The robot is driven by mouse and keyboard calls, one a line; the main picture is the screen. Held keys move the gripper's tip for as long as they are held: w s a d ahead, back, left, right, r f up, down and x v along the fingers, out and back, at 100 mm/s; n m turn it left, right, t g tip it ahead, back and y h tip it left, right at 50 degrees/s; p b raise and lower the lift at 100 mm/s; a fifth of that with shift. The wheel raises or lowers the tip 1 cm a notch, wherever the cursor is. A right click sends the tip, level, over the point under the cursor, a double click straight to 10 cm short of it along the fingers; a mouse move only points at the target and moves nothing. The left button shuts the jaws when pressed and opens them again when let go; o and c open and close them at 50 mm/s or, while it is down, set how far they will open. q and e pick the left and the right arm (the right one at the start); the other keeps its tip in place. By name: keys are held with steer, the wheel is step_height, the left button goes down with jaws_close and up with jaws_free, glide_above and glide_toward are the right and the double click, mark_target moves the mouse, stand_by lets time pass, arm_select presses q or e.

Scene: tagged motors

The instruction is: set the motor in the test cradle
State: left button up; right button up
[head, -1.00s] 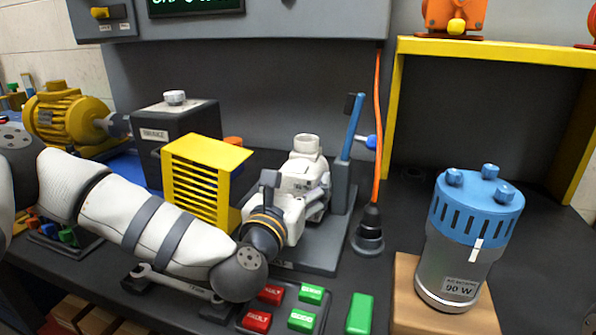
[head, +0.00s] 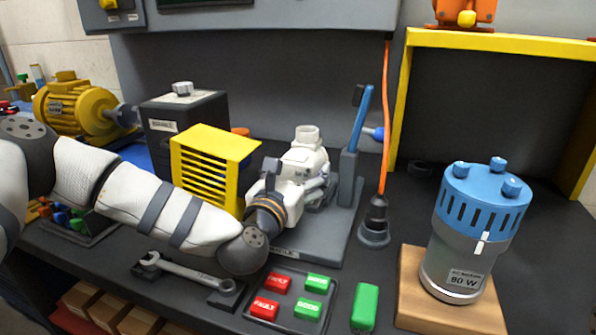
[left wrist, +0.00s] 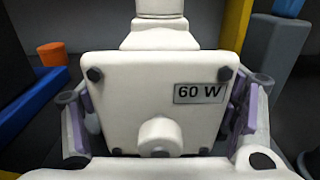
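A white motor (head: 304,158) with a cylindrical top stands upright at the grey test cradle (head: 325,240), beside its post with a blue lever (head: 357,120). In the left wrist view the motor's face (left wrist: 145,85) carries a "60 W" tag (left wrist: 199,93). My left gripper (head: 298,190) is at the motor, its purple-padded fingers on either side in the left wrist view. I cannot tell whether the pads press on it. The motor's underside is hidden. A blue-topped motor tagged "90 W" (head: 472,230) stands on a wooden block (head: 430,305). My right gripper is not in view.
A yellow slatted box (head: 212,165) and a dark box (head: 183,125) stand left of the cradle. A wrench (head: 190,275) and a tray of red and green tags (head: 290,296) lie in front. An orange cable (head: 386,130) hangs right of the cradle. A yellow frame (head: 500,45) stands behind the 90 W motor.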

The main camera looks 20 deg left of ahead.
arm_select(q)
steer(key=shift+r, duration=0.25)
steer(key=s, duration=0.7)
steer(key=shift+s+a+f, duration=0.15)
steer(key=shift+s+f, duration=0.05)
steer(key=shift+s, duration=0.05)
